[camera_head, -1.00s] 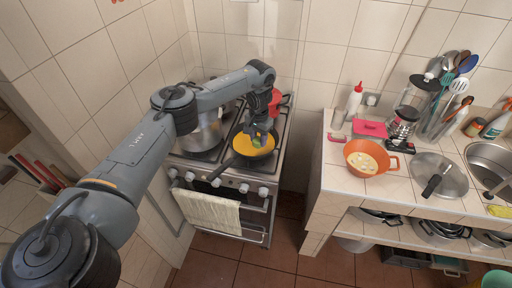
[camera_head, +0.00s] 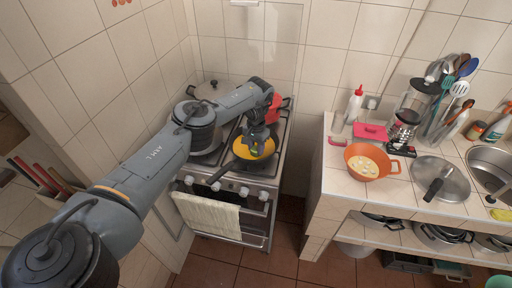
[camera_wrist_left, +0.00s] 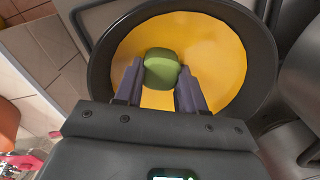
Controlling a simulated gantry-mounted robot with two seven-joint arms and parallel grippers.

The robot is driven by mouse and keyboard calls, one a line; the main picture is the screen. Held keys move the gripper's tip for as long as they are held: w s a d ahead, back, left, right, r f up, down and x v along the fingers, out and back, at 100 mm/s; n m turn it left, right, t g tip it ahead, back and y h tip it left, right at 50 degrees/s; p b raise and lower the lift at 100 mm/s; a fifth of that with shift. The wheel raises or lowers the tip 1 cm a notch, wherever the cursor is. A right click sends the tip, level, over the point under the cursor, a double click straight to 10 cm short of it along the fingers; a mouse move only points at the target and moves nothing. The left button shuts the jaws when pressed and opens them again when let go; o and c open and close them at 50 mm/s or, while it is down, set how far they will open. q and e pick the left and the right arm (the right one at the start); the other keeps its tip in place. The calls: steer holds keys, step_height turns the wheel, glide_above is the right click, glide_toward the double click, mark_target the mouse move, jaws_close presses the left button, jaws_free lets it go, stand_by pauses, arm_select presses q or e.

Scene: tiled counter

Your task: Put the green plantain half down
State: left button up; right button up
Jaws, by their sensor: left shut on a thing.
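The green plantain half (camera_wrist_left: 161,69) shows in the left wrist view as a short, blunt green piece between the fingertips of my left gripper (camera_wrist_left: 158,88). The gripper is shut on it. Both are over the yellow inside of a dark-rimmed frying pan (camera_wrist_left: 218,62); I cannot tell whether the plantain touches the pan floor. In the head view my left gripper (camera_head: 256,146) reaches down into the pan (camera_head: 245,157) on the stove, and the plantain is too small or hidden to make out. My right gripper is not in view.
A large steel pot (camera_head: 212,92) stands behind my left arm on the stove (camera_head: 226,182). A red item (camera_head: 277,104) is behind the pan. On the right counter are an orange pan (camera_head: 366,174) with pale slices, a lid (camera_head: 452,184) and a red-capped bottle (camera_head: 355,103).

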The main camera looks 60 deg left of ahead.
arm_select(q)
steer(key=shift+f, duration=0.2)
steer(key=o, duration=1)
steer(key=shift+o, duration=0.2)
steer(key=shift+r, duration=0.1)
